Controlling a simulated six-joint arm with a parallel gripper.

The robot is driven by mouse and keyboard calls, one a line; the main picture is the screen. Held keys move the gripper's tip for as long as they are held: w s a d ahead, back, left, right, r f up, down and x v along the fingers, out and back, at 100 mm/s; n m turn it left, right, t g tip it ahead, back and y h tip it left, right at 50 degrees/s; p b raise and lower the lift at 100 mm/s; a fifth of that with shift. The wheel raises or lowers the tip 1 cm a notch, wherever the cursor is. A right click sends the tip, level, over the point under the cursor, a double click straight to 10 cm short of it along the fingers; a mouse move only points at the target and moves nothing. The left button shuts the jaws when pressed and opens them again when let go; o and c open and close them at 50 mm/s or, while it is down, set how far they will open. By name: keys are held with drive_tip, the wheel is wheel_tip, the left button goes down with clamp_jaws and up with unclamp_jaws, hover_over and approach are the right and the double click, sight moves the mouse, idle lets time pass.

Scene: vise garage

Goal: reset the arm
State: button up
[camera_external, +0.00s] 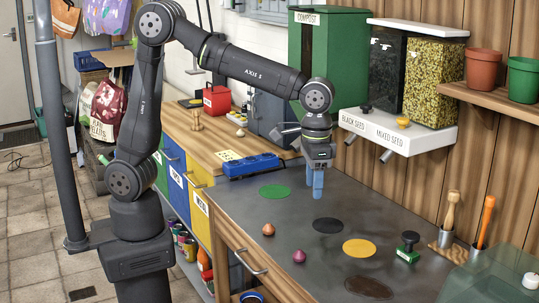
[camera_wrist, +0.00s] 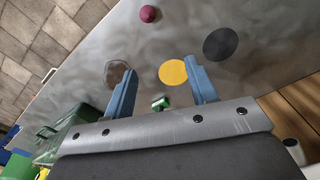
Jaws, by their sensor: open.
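My gripper (camera_external: 316,183) has blue fingers and points down above the grey metal table (camera_external: 230,212), near the green disc (camera_external: 275,191). In the wrist view my gripper (camera_wrist: 162,92) shows its two blue fingers spread apart, with nothing between them. My dark arm reaches across from the left with its wrist over the table. The fingertips look apart from any object, though their height above the table is hard to tell.
Black (camera_external: 327,225), yellow (camera_external: 359,249) and brown (camera_external: 370,287) discs lie on the table. Two small knobs, orange (camera_external: 268,229) and magenta (camera_external: 299,256), and a green-and-black stamp (camera_external: 408,246) stand there. Seed dispensers (camera_external: 398,130) and a green compost bin (camera_external: 325,75) stand behind.

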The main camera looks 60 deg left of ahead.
drive_tip(key=a+f+n, duration=0.3)
drive_tip(key=a, duration=0.6)
drive_tip(key=a+f+n, duration=0.3)
drive_tip(key=a+n, duration=0.1)
drive_tip(key=a, duration=0.5)
drive_tip(key=w+a+f+n, duration=0.1)
drive_tip(key=a+f+n, duration=0.2)
drive_tip(key=a, duration=0.6)
drive_tip(key=shift+f, duration=0.4)
